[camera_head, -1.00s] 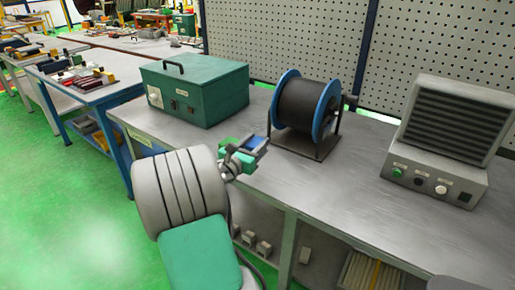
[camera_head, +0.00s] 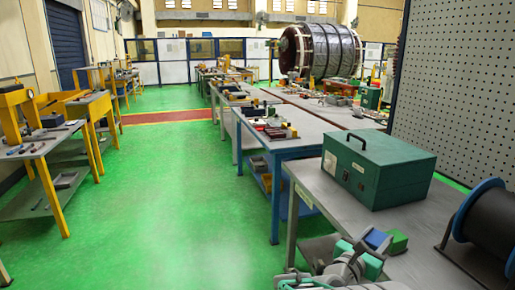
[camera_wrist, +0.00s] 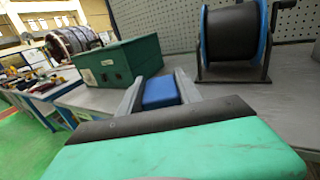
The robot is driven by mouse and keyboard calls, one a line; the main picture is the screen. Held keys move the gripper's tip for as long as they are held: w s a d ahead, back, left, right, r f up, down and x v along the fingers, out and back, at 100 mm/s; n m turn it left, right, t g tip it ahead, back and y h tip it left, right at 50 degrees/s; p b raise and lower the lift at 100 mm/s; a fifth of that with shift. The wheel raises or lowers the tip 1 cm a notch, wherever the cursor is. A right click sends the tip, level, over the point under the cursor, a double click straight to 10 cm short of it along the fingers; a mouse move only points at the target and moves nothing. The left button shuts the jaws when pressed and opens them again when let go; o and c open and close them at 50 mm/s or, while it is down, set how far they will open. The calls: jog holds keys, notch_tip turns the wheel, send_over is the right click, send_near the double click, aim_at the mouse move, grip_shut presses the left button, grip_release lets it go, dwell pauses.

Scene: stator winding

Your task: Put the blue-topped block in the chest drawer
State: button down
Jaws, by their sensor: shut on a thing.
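The blue-topped block (camera_wrist: 160,94) sits between the two grey fingers of my gripper (camera_wrist: 159,80) in the wrist view. My gripper is shut on it, in the air near the bench. In the head view the block's blue top (camera_head: 376,239) shows low at right of centre, beside a green piece that I cannot place for certain. Part of my wrist shows at the bottom edge. I cannot make out a chest drawer in either current view.
A green metal box with a handle (camera_head: 376,170) stands on the grey bench (camera_head: 327,200). A blue-rimmed cable spool (camera_head: 487,225) stands to its right. A blue-legged table (camera_head: 285,140) with tools stands beyond. The green floor (camera_head: 170,200) at left is open.

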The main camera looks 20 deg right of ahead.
jog(key=w+a+f+n+t+y+p, duration=0.1)
jog(key=w+a+f+n+t+y, duration=0.2)
jog(key=w+a, duration=0.45)
jog(key=w+a+f+n+t+y+p, duration=0.1)
jog(key=w+a+f+n+t, duration=0.1)
jog(key=w+a+t, duration=0.5)
jog(key=w+a+n+t+y+p, duration=0.2)
jog(key=a+n+y, duration=0.4)
jog(key=a, duration=1.8)
jog(key=shift+w+a+y, duration=0.4)
jog(key=shift+y, duration=0.6)
jog(key=shift+f, duration=0.1)
